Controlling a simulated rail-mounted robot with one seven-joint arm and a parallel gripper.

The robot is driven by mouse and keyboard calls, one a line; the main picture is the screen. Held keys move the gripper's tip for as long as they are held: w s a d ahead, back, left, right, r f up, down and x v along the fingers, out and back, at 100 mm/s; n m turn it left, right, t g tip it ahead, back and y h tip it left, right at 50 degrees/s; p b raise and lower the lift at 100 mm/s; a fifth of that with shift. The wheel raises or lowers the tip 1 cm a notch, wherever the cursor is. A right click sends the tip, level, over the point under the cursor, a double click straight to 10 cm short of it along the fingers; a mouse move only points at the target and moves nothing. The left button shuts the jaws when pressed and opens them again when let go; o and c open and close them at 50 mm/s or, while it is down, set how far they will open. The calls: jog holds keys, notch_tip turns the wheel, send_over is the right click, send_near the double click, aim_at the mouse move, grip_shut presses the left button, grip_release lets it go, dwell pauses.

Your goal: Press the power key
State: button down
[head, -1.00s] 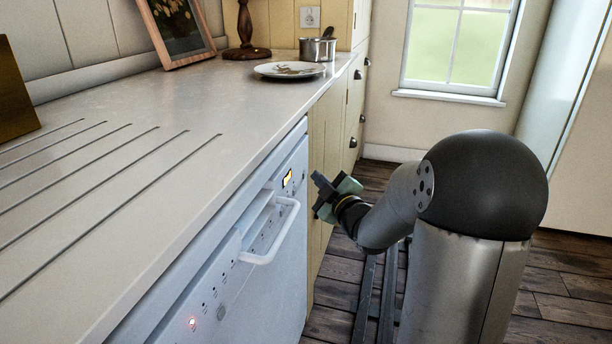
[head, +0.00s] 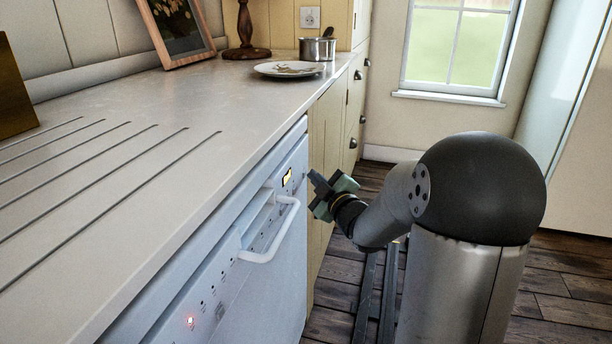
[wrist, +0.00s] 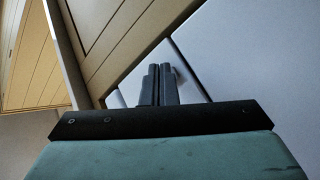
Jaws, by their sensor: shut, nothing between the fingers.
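The white dishwasher (head: 285,245) is under the worktop, with its control panel along the top of its front. I cannot tell which mark is the power key. My gripper (head: 313,178) is shut and empty, just right of the panel's far end near the display; whether it touches is unclear. In the wrist view its closed fingers (wrist: 160,72) point toward the pale appliance front, hiding part of it.
A white handle (head: 272,246) sticks out from the dishwasher front, left of my gripper. The worktop (head: 190,120) holds a plate (head: 289,69), a pot (head: 317,49) and a picture frame (head: 178,30). Yellow cupboards (head: 327,130) stand beyond. Wooden floor (head: 345,270) lies below.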

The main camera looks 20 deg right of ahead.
jog(key=shift+w+a, duration=0.1)
jog(key=shift+a, duration=0.05)
dwell(0.5)
jog(key=shift+s+d, duration=0.4)
jog(key=shift+d, duration=0.1)
jog(key=shift+s+d+b, duration=0.2)
jog(key=shift+s+d, duration=0.75)
jog(key=shift+d, duration=0.25)
jog(key=shift+s+d+b, duration=0.15)
jog(key=shift+s+d, duration=0.75)
jog(key=shift+d, duration=0.25)
